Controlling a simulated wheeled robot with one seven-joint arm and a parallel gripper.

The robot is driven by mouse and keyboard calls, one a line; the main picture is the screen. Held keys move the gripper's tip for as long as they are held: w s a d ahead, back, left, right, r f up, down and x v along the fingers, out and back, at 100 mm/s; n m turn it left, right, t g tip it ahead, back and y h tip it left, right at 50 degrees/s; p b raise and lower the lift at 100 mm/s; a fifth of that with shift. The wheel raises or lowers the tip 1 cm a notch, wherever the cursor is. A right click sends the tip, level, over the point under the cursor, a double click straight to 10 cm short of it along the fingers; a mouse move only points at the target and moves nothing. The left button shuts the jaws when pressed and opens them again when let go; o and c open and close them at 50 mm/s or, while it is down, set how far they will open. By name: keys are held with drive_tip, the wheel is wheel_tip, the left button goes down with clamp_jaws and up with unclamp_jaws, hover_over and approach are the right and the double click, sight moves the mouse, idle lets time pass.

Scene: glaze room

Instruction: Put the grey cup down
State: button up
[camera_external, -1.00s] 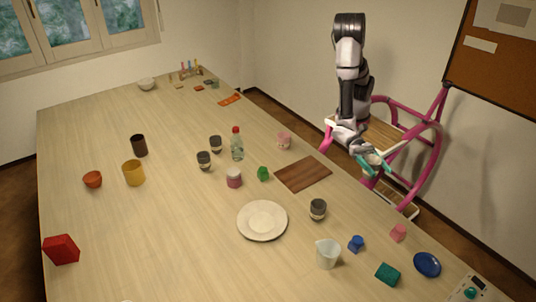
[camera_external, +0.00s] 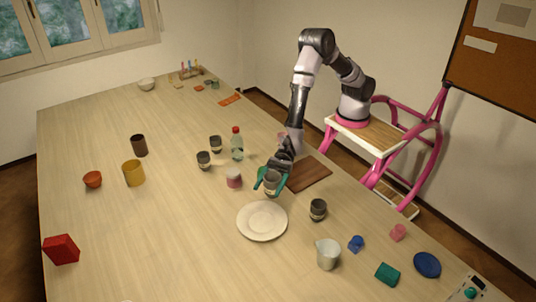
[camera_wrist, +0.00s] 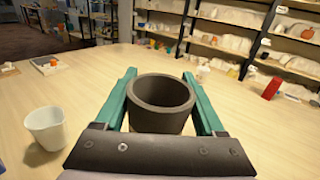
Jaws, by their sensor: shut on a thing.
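My gripper (camera_external: 271,181) has teal fingers and is shut on the grey cup (camera_external: 271,188). The cup is upright, between the two fingers, just behind the far rim of the white plate (camera_external: 262,222) in the external view. In the wrist view the dark grey cup (camera_wrist: 160,118) shows its open rim and looks empty, with a finger on each side. Its base is hidden there, and I cannot tell whether it touches the table. Similar grey cups stand apart: one (camera_external: 318,210) to the right, two (camera_external: 204,161) (camera_external: 216,144) to the left.
A pink-and-white cup (camera_external: 233,179) stands close to the left of my gripper. A brown board (camera_external: 308,174) lies to its right and a bottle (camera_external: 237,146) behind. A white jug (camera_external: 328,256) stands nearer the front; it also shows in the wrist view (camera_wrist: 47,128).

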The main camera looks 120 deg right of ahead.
drive_tip(key=w+d+h, duration=0.1)
drive_tip(key=w+d, duration=0.2)
hover_over(258, 227)
wheel_tip(258, 227, down, 10)
drive_tip(key=shift+m+t, duration=0.3)
drive_tip(key=shift+m, duration=0.1)
wheel_tip(258, 227, down, 5)
drive_tip(key=shift+a+r, duration=0.1)
drive_tip(key=o, duration=1.5)
